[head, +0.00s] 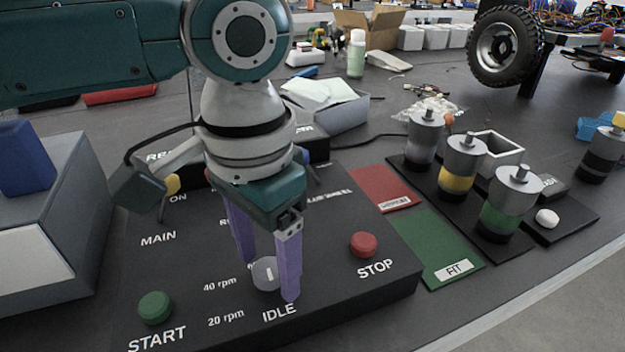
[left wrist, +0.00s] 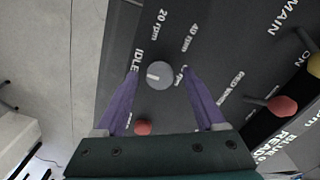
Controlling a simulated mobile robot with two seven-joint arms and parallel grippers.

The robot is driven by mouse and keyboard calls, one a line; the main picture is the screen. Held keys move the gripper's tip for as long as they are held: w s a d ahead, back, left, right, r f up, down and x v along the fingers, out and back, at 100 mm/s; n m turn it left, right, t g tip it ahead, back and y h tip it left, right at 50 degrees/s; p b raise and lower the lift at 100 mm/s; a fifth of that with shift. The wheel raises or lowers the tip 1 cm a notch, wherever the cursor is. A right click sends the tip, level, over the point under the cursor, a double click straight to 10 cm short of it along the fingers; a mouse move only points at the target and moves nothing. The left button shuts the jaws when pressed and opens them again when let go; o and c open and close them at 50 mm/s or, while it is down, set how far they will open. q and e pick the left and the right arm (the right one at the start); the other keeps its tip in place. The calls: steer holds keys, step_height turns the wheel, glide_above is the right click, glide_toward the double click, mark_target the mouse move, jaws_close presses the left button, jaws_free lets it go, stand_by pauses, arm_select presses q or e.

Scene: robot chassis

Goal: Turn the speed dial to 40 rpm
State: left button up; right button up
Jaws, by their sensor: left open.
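The speed dial (head: 265,274) is a round grey knob with a white line, on the black control panel (head: 340,290). Labels IDLE, 20 rpm and 40 rpm stand around it. In the left wrist view the dial (left wrist: 159,75) has its white line on the side towards IDLE. My left gripper (head: 268,279) is open, its two purple fingers pointing down on either side of the dial. In the left wrist view the fingertips (left wrist: 160,71) flank the knob with small gaps apparent. One finger partly hides the dial in the head view. My right gripper is not in view.
On the panel are a green START button (head: 155,307), a red STOP button (head: 363,245) and a MAIN switch with a yellow tip (head: 172,184). A grey box (head: 60,230) stands left. Red and green mats and several cylinders on black trays lie right.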

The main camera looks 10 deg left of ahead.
arm_select(q)
steer(key=shift+c, duration=0.4)
jaws_close()
steer(key=shift+r, duration=0.1)
